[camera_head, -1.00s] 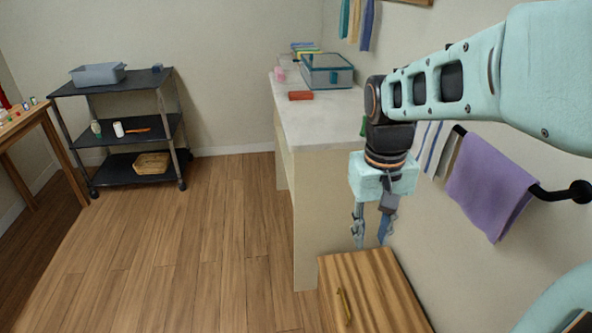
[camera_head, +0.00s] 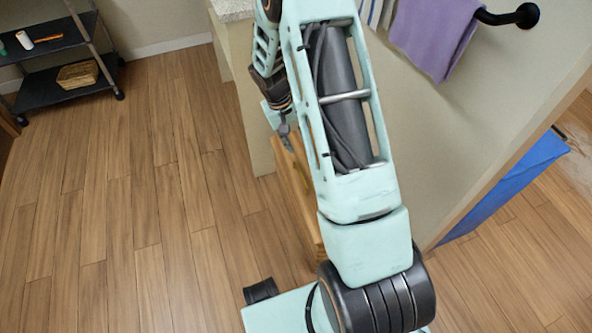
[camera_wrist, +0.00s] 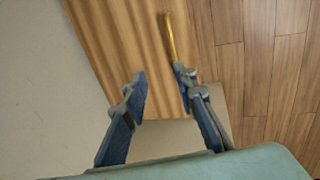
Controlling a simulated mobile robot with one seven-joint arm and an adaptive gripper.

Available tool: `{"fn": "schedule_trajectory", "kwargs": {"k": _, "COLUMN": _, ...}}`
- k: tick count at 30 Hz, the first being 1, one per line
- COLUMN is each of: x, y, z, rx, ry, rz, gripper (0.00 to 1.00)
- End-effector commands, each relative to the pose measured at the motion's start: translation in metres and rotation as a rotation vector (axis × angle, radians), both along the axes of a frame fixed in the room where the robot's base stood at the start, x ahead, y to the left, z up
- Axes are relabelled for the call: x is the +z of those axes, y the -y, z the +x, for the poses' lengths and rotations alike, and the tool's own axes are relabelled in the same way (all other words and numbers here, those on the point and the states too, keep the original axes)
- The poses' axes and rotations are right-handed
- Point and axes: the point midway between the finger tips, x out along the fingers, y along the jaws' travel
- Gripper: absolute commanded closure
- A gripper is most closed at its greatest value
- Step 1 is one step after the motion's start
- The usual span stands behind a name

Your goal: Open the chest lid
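The wooden chest shows in the wrist view with its striped lid (camera_wrist: 120,45) filling the top middle. A thin gold handle (camera_wrist: 171,38) lies along the lid near its right edge. My gripper (camera_wrist: 160,76) is open and empty, with its two fingers apart over the near end of the lid. The right fingertip overlaps the near end of the handle in the picture; I cannot tell whether they touch. In the head view the chest (camera_head: 291,178) is mostly hidden behind my arm, and my gripper (camera_head: 285,136) is at its far end, partly hidden. The lid looks shut.
A counter (camera_head: 240,90) stands just beyond the chest. A wall with a purple towel (camera_head: 436,35) on a black rail is to the right. A dark shelf cart (camera_head: 52,50) stands at the far left. The wooden floor left of the chest is clear.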

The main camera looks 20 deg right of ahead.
Motion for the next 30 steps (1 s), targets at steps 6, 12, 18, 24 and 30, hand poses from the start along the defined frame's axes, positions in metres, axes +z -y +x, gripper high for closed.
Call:
{"fn": "schedule_trajectory", "kwargs": {"k": 6, "x": -0.046, "y": -0.006, "z": 0.002, "rx": -0.018, "ry": -0.002, "rz": 0.047, "gripper": 0.74}}
{"fn": "schedule_trajectory", "kwargs": {"k": 12, "x": -0.067, "y": -0.005, "z": 0.002, "rx": -0.019, "ry": -0.003, "rz": 0.054, "gripper": 0.74}}
{"fn": "schedule_trajectory", "kwargs": {"k": 18, "x": -0.104, "y": 0.003, "z": 0.002, "rx": -0.020, "ry": -0.004, "rz": 0.053, "gripper": 0.74}}
{"fn": "schedule_trajectory", "kwargs": {"k": 24, "x": -0.138, "y": 0.009, "z": 0.002, "rx": -0.019, "ry": -0.003, "rz": 0.053, "gripper": 0.74}}
{"fn": "schedule_trajectory", "kwargs": {"k": 30, "x": -0.154, "y": 0.013, "z": 0.002, "rx": -0.019, "ry": -0.002, "rz": 0.053, "gripper": 0.74}}
